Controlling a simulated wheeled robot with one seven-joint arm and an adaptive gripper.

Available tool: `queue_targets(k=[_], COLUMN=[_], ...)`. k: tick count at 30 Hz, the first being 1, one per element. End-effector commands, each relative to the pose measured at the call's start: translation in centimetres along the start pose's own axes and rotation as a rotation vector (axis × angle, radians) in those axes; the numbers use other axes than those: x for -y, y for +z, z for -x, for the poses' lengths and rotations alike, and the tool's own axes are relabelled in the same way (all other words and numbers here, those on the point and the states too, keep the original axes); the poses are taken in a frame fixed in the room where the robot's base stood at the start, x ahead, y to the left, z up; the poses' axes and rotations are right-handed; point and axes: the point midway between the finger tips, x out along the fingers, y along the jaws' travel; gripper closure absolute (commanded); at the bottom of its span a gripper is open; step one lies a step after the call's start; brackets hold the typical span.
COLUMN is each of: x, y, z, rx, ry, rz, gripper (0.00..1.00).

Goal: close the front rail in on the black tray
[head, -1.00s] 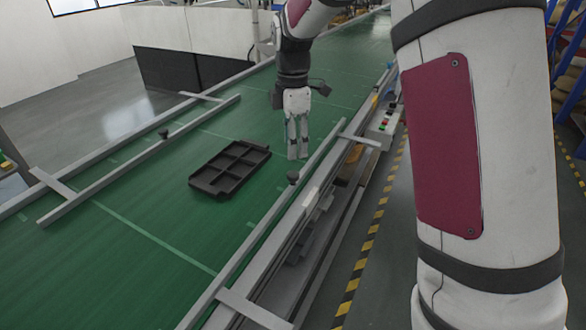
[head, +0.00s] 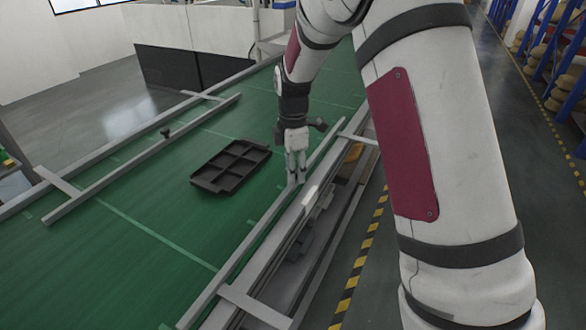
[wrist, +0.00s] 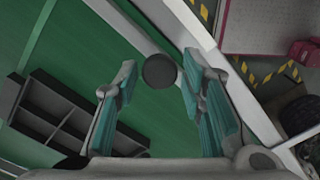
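The black tray (head: 230,166), divided into compartments, lies on the green conveyor belt. It also shows at the lower left of the wrist view (wrist: 62,122). The front rail (head: 235,262) is a grey bar along the near right side of the belt, apart from the tray with bare belt between. A round black knob (wrist: 159,70) on this rail sits between my fingertips in the wrist view. My gripper (head: 296,178) points down over the rail, its fingers open on either side of the knob. Whether the fingers touch the knob I cannot tell.
The back rail (head: 150,160), with its own black knob (head: 165,132), runs along the far left side of the belt. Cross brackets (head: 255,306) hold the front rail to the conveyor frame. Green belt (head: 130,262) is clear around the tray.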

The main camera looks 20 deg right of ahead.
Motion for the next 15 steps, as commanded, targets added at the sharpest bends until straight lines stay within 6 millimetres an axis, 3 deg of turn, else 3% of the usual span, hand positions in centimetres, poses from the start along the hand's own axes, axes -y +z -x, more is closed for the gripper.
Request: queue_targets(k=[1,3,4,10,15], x=[0.0,0.0,0.0,-0.3,-2.4], y=[0.0,0.0,0.0,-0.2,-2.1], z=[0.0,0.0,0.0,0.0,-0.3], rx=[0.0,0.0,0.0,0.0,-0.003], ry=[0.0,0.0,0.0,0.001,0.006], rz=[0.0,0.0,0.0,0.001,0.004], gripper=[0.82,0.98,1.0,1.0,1.0])
